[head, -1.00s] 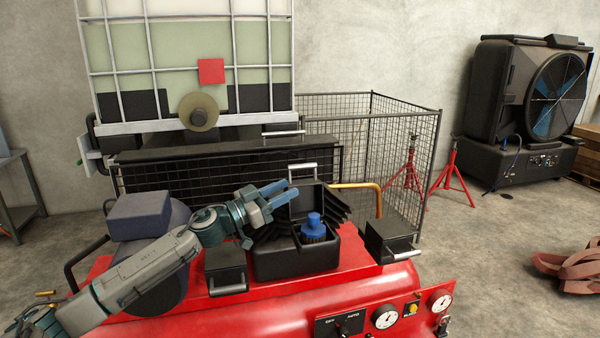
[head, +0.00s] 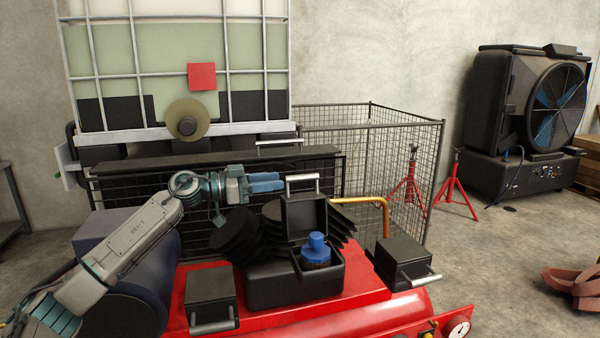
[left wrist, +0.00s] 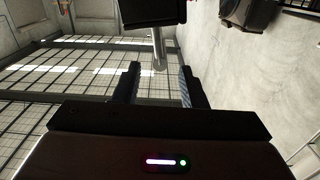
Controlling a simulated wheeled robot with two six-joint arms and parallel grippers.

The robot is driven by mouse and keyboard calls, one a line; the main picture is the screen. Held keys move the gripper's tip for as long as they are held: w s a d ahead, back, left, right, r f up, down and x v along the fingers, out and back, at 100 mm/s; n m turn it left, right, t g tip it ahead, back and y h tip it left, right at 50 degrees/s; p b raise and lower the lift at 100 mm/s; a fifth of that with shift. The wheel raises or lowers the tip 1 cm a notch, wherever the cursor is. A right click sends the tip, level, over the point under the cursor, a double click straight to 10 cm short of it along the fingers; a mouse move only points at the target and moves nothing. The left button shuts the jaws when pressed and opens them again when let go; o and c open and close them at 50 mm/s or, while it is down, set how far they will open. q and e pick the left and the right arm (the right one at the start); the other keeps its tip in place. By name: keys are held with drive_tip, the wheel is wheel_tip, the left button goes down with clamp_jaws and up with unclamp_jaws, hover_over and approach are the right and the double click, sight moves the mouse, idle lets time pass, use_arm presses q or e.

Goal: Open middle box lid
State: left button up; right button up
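The middle box (head: 265,288) is black and sits on the red machine top, with a blue-capped part (head: 316,252) inside. Its black lid (head: 304,218) stands upright at the back, raised off the box, with a silver handle (head: 303,178) on its upper edge. My left gripper (head: 282,182) is just left of this handle at about its height. In the left wrist view the gripper (left wrist: 159,70) has its two fingers apart, and the silver handle (left wrist: 158,42) shows between and beyond the fingertips. I see no grip on it. My right gripper is not in view.
Black boxes with shut lids stand to the left (head: 210,287) and right (head: 402,258). A wire cage (head: 395,150) and a tank frame stand at the back.

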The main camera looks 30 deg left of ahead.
sight(289, 178)
use_arm(q)
drive_tip(key=p+x, duration=0.1)
drive_tip(key=x, duration=0.2)
drive_tip(key=shift+w+d+r+p, duration=0.1)
drive_tip(key=shift+r+p, duration=0.1)
drive_tip(key=shift+p, duration=0.2)
drive_tip(key=p+x, duration=0.1)
drive_tip(key=x, duration=0.2)
drive_tip(key=shift+w+d+f+p, duration=0.15)
drive_tip(key=shift+w+d+p, duration=0.15)
drive_tip(key=shift+w+p, duration=0.15)
drive_tip(key=shift+d, duration=0.2)
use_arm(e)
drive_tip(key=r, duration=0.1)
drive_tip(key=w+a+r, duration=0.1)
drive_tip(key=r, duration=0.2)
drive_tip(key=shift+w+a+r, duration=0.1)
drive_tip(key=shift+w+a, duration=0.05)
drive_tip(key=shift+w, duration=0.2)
use_arm(q)
clamp_jaws()
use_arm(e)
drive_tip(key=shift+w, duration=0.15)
